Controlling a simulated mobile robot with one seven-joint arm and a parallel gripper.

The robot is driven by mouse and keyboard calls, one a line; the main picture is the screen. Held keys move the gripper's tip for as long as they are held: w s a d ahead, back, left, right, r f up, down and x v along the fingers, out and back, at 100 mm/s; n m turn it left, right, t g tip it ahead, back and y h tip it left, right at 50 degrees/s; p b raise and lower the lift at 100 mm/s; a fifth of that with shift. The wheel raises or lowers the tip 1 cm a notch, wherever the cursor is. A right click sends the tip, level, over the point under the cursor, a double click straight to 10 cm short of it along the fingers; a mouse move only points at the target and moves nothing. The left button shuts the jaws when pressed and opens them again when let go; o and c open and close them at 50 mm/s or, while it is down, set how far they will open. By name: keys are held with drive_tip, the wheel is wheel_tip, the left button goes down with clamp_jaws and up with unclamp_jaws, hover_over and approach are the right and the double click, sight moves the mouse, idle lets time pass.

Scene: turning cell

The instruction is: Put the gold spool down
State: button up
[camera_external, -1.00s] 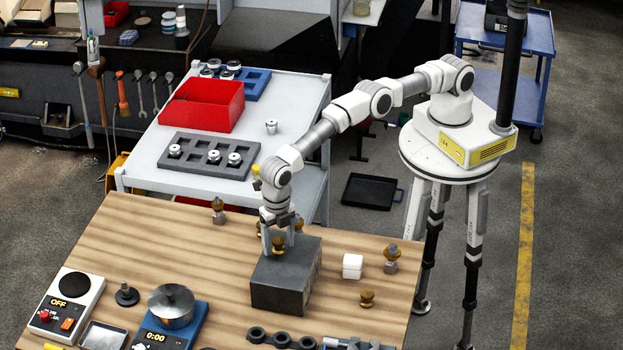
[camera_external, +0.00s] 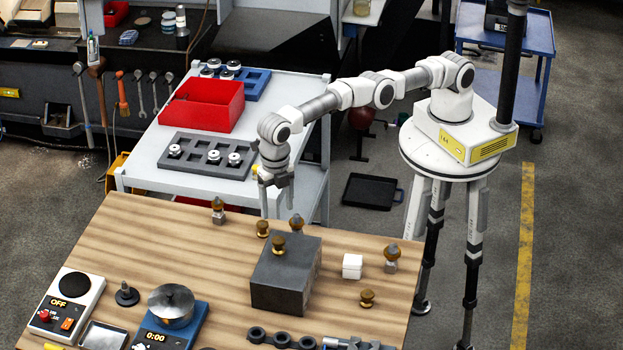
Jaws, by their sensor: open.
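A gold spool (camera_external: 278,245) stands on top of the dark grey block (camera_external: 278,287), near its back left edge. My gripper (camera_external: 277,212) is open and empty, above and behind that spool and apart from it, over the back part of the wooden table. A second gold spool (camera_external: 263,229) stands on the table behind the block. A third gold spool (camera_external: 367,298) stands on the table to the right of the block.
A white block (camera_external: 352,266) is right of the dark block.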

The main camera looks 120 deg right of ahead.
drive_tip(key=s+d+r+m+t, duration=0.1)
drive_tip(key=s+d+r+m, duration=0.2)
drive_tip(key=r, duration=0.7)
drive_tip(key=s+d+r+m+t, duration=0.1)
drive_tip(key=s+d+r+m, duration=0.1)
drive_tip(key=s+r, duration=0.5)
drive_tip(key=s+d+r+m+t, duration=0.1)
drive_tip(key=s+d+r+m, duration=0.35)
drive_tip(key=s+r, duration=0.55)
drive_tip(key=s+d+f+m+t, duration=0.1)
drive_tip(key=s+f+m, duration=0.3)
drive_tip(key=s, duration=0.8)
drive_tip(key=s+d+f+m+t, duration=0.1)
drive_tip(key=s+d+f+m, duration=0.2)
drive_tip(key=s, duration=1)
wheel_tip(320, 180, down, 3)
drive_tip(key=shift+s+d+r+m+t, duration=0.2)
drive_tip(key=shift+m+t, duration=0.1)
drive_tip(key=shift+m, duration=0.45)
